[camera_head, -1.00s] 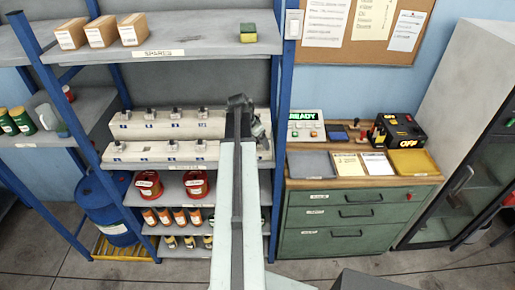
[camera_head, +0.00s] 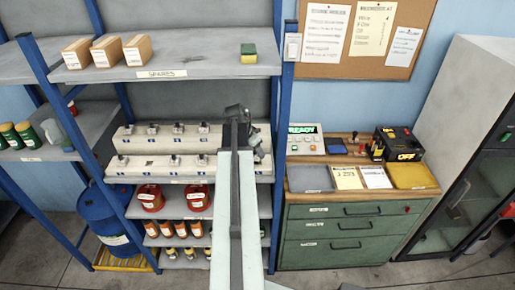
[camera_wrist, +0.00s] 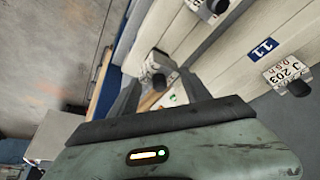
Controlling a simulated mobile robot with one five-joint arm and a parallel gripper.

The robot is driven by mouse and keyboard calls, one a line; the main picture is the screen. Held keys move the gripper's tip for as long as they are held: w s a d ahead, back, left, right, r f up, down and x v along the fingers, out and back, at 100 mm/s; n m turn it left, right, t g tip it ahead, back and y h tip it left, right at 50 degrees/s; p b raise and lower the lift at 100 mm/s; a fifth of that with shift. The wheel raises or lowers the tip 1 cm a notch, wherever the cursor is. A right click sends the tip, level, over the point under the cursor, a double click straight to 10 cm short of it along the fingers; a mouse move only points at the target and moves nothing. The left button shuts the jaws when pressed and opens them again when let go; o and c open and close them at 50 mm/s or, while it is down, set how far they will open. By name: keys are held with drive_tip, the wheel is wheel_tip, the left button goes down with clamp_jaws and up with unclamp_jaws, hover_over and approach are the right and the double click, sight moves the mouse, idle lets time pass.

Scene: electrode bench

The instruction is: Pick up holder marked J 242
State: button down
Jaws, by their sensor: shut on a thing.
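My gripper (camera_wrist: 161,76) is shut on a holder (camera_wrist: 154,66) with a dark round knob, seen between the two fingers in the wrist view. Its marking cannot be read, so I cannot tell whether it is J 242. In the head view my gripper (camera_head: 238,114) is in front of the right end of the pale stepped rack (camera_head: 140,143). A small grey piece shows just right of it. Another holder (camera_wrist: 288,72), tagged "J 203", stands by a blue label "11" (camera_wrist: 263,49) in the wrist view. Several more holders stand along both rack steps.
A blue shelf post (camera_head: 282,120) stands close right of my gripper. The upper shelf (camera_head: 200,68) lies above the rack. Red and orange cans stand on shelves below. A green drawer cabinet (camera_head: 345,235) with trays and a "READY" panel (camera_head: 305,138) is at the right.

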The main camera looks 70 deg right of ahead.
drive_tip(key=w+a, duration=0.3)
drive_tip(key=a, duration=0.4)
drive_tip(key=w+a, duration=0.3)
drive_tip(key=a, duration=0.5)
drive_tip(key=shift+w, duration=0.3)
drive_tip(key=shift+r+p, duration=0.7)
drive_tip(key=shift+p, duration=0.05)
